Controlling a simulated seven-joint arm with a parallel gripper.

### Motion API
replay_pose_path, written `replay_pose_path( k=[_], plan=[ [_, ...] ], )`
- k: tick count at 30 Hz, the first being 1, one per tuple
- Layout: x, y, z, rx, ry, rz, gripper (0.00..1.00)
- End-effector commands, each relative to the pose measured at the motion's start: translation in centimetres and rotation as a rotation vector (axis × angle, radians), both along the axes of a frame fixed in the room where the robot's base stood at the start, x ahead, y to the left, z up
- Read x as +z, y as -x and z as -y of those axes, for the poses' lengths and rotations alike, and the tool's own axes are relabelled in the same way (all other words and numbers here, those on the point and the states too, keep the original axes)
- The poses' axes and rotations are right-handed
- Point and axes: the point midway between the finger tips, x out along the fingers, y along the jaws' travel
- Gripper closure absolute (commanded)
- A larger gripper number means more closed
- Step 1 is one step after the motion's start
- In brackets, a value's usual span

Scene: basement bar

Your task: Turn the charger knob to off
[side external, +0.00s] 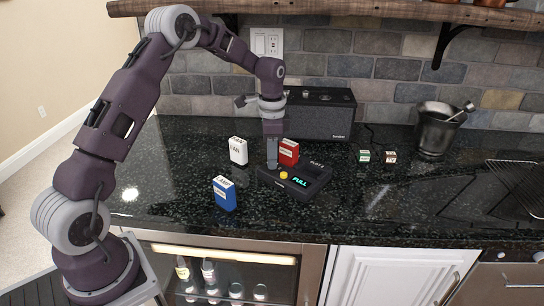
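The black charger (318,175) lies on the dark counter near the middle of the side external view. Its display (299,182) reads "FULL" in glowing letters. A small round yellow knob (283,176) sits on its left part; its pointer direction is too small to read. My gripper (272,166) points down over the left end of the charger, just left of and behind the knob. The fingers appear as one narrow grey shape, so their gap cannot be seen. Whether they touch the charger is unclear.
A blue labelled block (224,194) stands front left, a white one (238,151) behind it, and a red one (289,151) just behind the charger. A black speaker (320,113) stands at the back. Two small cubes (364,156) and a mortar (434,130) stand right.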

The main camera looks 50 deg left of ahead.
Motion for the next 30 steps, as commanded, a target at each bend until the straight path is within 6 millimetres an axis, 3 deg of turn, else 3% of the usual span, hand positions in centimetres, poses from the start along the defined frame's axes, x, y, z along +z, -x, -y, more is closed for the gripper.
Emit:
replay_pose_path(
  k=[14, 30],
  plan=[
    [0.05, -0.05, -0.04, 0.06, -0.001, 0.002, 1.0],
    [0.05, -0.04, 0.02, 0.514, -0.001, 0.002, 1.0]
  ],
)
